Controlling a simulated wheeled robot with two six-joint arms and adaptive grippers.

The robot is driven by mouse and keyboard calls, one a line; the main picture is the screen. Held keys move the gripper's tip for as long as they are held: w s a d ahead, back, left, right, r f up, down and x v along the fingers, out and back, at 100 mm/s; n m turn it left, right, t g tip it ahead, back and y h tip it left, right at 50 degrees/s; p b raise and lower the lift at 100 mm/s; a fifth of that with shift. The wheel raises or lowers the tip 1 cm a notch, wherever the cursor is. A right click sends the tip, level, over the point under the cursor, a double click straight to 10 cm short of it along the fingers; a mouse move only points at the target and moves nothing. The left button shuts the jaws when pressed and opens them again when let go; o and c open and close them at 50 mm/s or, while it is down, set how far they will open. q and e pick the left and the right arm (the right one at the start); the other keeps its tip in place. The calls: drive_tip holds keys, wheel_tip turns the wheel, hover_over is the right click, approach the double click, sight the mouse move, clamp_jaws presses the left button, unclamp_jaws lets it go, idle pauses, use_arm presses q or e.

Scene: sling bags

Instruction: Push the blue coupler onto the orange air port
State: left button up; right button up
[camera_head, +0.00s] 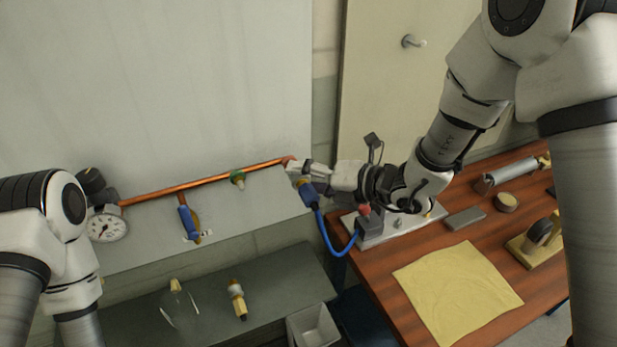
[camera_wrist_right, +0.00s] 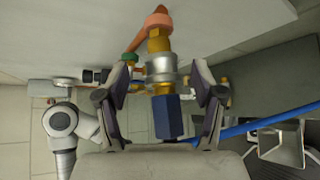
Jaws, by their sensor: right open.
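The blue coupler (camera_head: 308,193) hangs by the right end of the copper pipe, with a blue hose running down from it. In the right wrist view the coupler (camera_wrist_right: 168,118) has a blue hexagonal body below a metal sleeve. The sleeve meets the brass fitting under the orange air port (camera_wrist_right: 157,21), in line with it; how deep it sits is hidden. The orange port (camera_head: 288,160) is partly covered in the head view. My right gripper (camera_wrist_right: 164,82) is open, its fingers on both sides of the coupler with visible gaps. My left gripper is out of view.
The copper pipe (camera_head: 222,178) carries a green port (camera_head: 238,177), a blue-handled valve (camera_head: 188,221) and a gauge (camera_head: 106,226) along the grey panel. Below are a grey shelf and a bin (camera_head: 315,327). The wooden table (camera_head: 366,270) holds a yellow cloth (camera_head: 457,291).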

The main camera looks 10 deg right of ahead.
drive_tip(key=v, duration=1.2)
